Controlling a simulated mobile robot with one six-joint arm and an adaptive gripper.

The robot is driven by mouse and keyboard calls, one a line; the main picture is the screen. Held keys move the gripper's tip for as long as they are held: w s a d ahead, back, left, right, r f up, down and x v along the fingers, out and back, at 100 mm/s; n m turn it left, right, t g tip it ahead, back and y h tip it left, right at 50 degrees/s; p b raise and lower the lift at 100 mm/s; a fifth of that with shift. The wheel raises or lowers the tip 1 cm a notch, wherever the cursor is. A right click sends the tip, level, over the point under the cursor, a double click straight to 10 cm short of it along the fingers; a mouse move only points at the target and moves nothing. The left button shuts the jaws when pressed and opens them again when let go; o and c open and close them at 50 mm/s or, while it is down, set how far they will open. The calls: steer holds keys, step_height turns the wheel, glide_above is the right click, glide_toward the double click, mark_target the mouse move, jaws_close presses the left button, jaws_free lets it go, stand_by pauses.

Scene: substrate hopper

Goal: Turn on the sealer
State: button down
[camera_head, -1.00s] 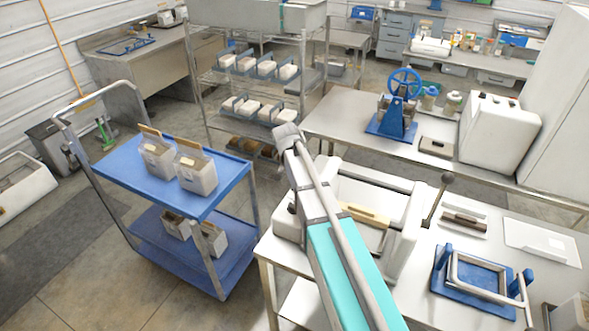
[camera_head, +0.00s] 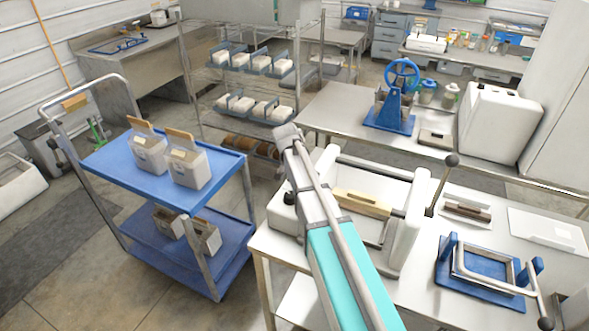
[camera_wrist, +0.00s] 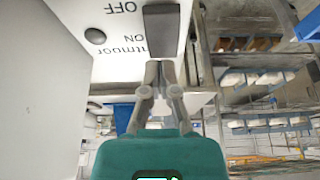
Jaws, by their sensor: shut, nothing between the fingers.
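In the wrist view a white panel (camera_wrist: 115,55) carries upside-down lettering, with OFF and ON readable. A dark grey rectangular switch piece (camera_wrist: 161,28) and a round dark knob (camera_wrist: 95,36) sit on it. My gripper (camera_wrist: 160,70) is shut and empty, its fingertips just below the switch piece in the picture; I cannot tell whether they touch it. In the head view a white sealer-like machine (camera_head: 408,225) with a wooden bar (camera_head: 362,203) stands on the front table, partly behind my arm. My gripper does not show there.
A blue cart (camera_head: 120,172) with several open bags stands left of the table. Wire shelves (camera_head: 205,92) stand behind. The bench (camera_head: 330,112) holds a blue press (camera_head: 390,115).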

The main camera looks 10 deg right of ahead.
steer(key=shift+w+f, duration=0.1)
steer(key=shift+f, duration=0.35)
steer(key=shift+d, duration=0.1)
steer(key=shift+w+d+f+g+y+b, duration=0.15)
steer(key=shift+w+f+g+y+b, duration=0.15)
steer(key=shift+f+g+y+b, duration=0.15)
steer(key=shift+s+r, duration=0.1)
steer(key=shift+s, duration=0.15)
steer(key=shift+s+a+r+p, duration=0.25)
steer(key=shift+s+a+p, duration=0.15)
steer(key=shift+a, duration=0.05)
steer(key=shift+r, duration=0.15)
stand_by(0.4)
